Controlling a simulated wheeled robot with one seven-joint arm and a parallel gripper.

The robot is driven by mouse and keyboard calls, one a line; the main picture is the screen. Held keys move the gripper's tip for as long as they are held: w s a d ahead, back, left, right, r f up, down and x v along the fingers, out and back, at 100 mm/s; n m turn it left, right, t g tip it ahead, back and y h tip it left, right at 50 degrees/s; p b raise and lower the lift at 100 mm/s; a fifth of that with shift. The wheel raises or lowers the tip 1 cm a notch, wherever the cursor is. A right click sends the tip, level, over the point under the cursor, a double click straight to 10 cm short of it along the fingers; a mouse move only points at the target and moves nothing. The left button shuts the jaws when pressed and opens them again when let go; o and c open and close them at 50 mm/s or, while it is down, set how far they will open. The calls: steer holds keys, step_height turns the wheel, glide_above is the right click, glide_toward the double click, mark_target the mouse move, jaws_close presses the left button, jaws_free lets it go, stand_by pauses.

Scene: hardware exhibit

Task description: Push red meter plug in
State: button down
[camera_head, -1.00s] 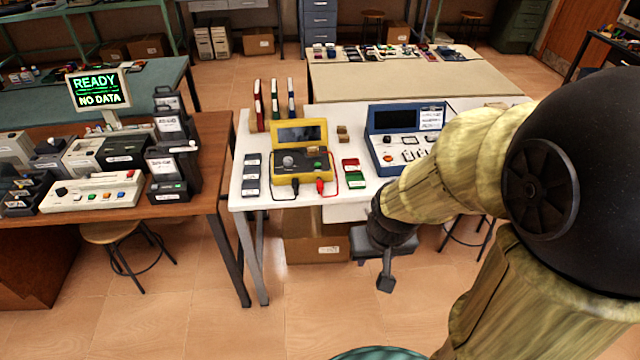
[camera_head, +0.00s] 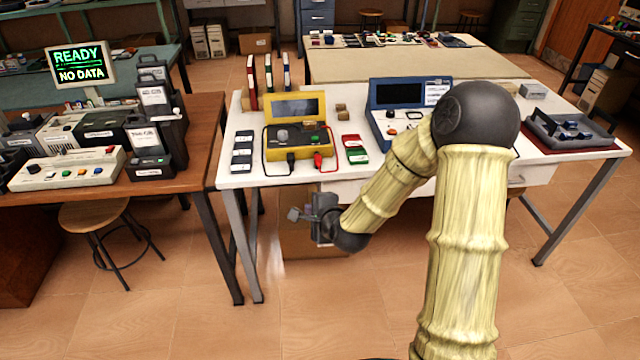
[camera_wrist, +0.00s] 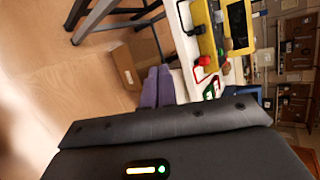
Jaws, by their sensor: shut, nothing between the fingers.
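The yellow meter (camera_head: 298,142) stands on the white table with its lid up and its dark screen facing me. The red plug (camera_head: 318,160) is at the right of its front face, with a red lead looping to the right side. A black plug (camera_head: 291,160) is to its left. In the wrist view the red plug (camera_wrist: 204,61) shows at the meter's edge, beside the black plug (camera_wrist: 190,32). How deep the red plug sits cannot be told. My gripper (camera_head: 296,214) is shut and empty, in front of the table and below its top, apart from the plug.
Red and green cases (camera_head: 354,148) lie right of the meter and dark cases (camera_head: 242,149) left of it. A blue instrument (camera_head: 397,110) stands behind my arm. A cardboard box (camera_head: 300,238) is under the table. The floor before the table is open.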

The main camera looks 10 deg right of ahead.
mark_target(319, 163)
steer(key=w+d+f+m+t+h+b, duration=0.3)
steer(key=w+m+t+b, duration=0.3)
steer(key=m, duration=1.2)
steer(key=shift+w+d+f+m+t+h+b, duration=0.35)
steer(key=shift+d+f+b, duration=0.35)
steer(key=shift+b, duration=0.45)
steer(key=shift+d+r, duration=0.1)
steer(key=w, duration=1.4)
steer(key=shift+b, duration=0.35)
